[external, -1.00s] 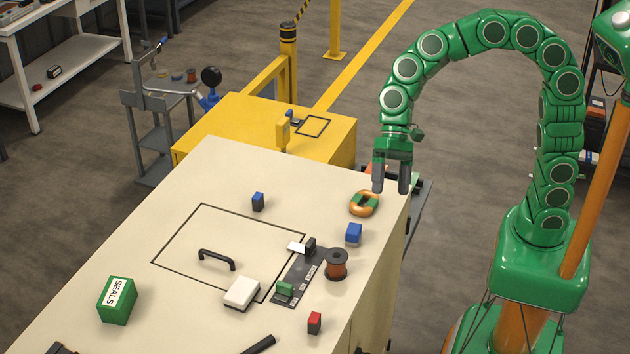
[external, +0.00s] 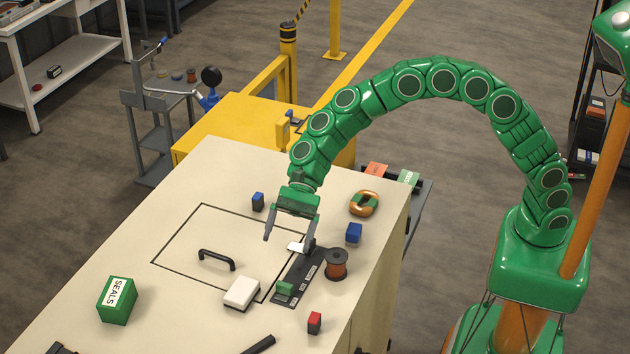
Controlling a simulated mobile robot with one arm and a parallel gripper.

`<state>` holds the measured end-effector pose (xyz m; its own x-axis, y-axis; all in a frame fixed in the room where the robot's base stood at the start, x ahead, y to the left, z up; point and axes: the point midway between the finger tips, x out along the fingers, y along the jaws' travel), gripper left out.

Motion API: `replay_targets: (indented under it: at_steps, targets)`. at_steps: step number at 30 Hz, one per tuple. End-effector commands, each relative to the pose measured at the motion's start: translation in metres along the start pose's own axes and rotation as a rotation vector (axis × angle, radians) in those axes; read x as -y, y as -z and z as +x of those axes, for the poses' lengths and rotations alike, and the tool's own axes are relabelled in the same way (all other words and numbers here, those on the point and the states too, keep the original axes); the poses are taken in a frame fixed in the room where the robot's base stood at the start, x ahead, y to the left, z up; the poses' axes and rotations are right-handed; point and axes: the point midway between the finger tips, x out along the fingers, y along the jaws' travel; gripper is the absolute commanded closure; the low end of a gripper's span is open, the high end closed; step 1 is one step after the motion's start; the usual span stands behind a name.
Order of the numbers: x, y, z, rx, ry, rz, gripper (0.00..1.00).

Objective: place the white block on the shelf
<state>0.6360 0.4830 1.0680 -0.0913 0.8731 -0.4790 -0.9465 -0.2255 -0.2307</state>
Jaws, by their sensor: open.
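A white block (external: 241,291) with a grey lower edge lies on the cream bench top (external: 180,210), near the front corner of a black outlined square. My gripper (external: 288,245) is open and empty, pointing down over the bench. It is above and behind the white block, apart from it, with its fingers beside a small white piece (external: 296,247) at the far end of a dark strip. A white rack (external: 85,55) with a lower shelf stands at the upper left; I cannot tell whether this is the task's shelf.
The dark strip (external: 305,268) holds a green block (external: 285,288). The bench's left side is mostly clear.

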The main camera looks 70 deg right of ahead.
Motion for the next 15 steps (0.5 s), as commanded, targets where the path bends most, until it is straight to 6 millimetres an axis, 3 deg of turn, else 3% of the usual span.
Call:
replay_targets:
  at_steps: [6,15]
  targets:
    - [0.032,0.02,0.043,0.048,0.052,0.152,0.12]
    - [0.058,0.041,0.078,0.087,0.099,0.29,0.12]
